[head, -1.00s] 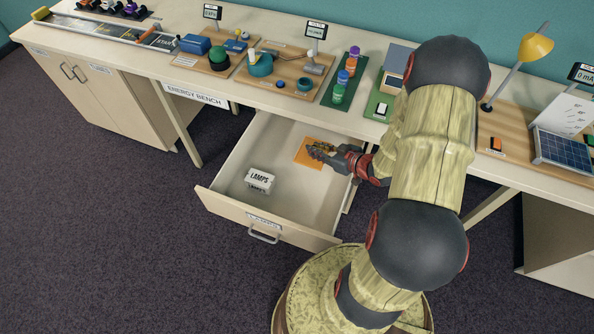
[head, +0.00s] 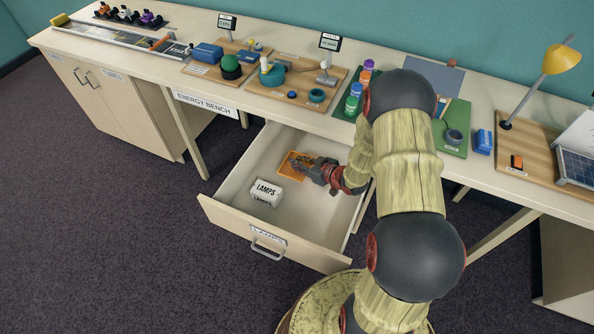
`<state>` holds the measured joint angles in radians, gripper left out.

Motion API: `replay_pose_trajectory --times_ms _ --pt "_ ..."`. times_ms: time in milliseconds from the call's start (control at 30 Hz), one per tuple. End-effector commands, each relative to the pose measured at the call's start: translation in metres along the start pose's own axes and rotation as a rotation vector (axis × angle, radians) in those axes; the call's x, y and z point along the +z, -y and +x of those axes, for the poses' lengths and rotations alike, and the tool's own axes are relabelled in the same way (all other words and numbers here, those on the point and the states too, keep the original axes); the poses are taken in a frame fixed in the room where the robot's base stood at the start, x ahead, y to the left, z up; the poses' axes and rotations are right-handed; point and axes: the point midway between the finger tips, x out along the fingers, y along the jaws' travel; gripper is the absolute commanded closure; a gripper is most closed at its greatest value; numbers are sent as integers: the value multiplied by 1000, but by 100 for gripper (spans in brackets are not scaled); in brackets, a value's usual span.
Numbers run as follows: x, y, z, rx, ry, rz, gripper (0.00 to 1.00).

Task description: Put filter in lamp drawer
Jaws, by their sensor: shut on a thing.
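An orange square filter (head: 289,167) is in the open lamp drawer (head: 326,224), toward its back. My gripper (head: 303,164) reaches into the drawer from the right and is shut on the filter. The fingers cover part of the filter, and I cannot tell whether it touches the drawer floor. The drawer front carries a label reading LAMPS (head: 269,235) above a metal handle.
A white box marked LAMPS (head: 266,193) sits in the drawer, left of the filter. The bench top (head: 345,127) above holds wooden boards, colored bottles (head: 352,107), a solar panel (head: 575,166) and a yellow lamp (head: 561,59). The drawer's front right floor is clear.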

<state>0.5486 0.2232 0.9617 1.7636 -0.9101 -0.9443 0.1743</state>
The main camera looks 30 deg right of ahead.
Motion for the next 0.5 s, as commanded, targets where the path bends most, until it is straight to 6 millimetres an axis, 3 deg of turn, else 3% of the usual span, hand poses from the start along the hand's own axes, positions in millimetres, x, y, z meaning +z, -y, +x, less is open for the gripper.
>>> replay_pose_trajectory --times_ms 167,367,500 --pt "4 1 10 1 0 0 100" --pt "29 2 27 1 0 1 100" --pt "32 1 29 1 -1 0 100"
